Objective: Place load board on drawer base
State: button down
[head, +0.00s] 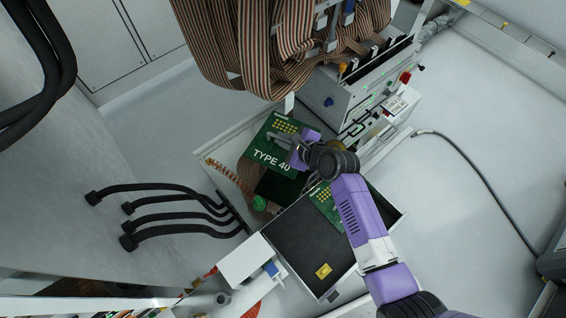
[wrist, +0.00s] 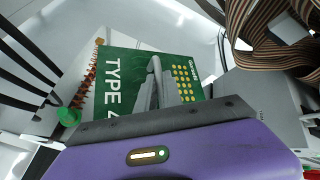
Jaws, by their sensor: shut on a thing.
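The load board (head: 266,156) is a green board marked TYPE 40 with rows of gold pads. It also shows in the wrist view (wrist: 120,85), partly covered by my gripper. My gripper (head: 293,147) is shut on the board's grey handle (wrist: 157,85). The drawer base (head: 277,187) shows as a dark green area beneath and in front of the board, inside a pale open frame. The board appears above it, but I cannot tell whether they touch. My wrist and arm hide part of the drawer's right side.
An open dark-lined drawer (head: 305,245) in front holds another green board (head: 327,207) and a yellow label (head: 323,270). Striped ribbon cables (head: 250,45) hang close behind my gripper. Black cables (head: 165,210) reach in from the left.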

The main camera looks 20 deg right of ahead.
notch_tip(320, 180, down, 16)
jog(key=b, duration=0.8)
jog(key=shift+r, duration=0.25)
jog(key=shift+f, duration=0.1)
jog(key=c, duration=1.5)
grip_release()
jog(key=shift+r, duration=0.2)
jog(key=p+v, duration=0.6)
jog(key=v, duration=0.6)
jog(key=shift+f, duration=0.15)
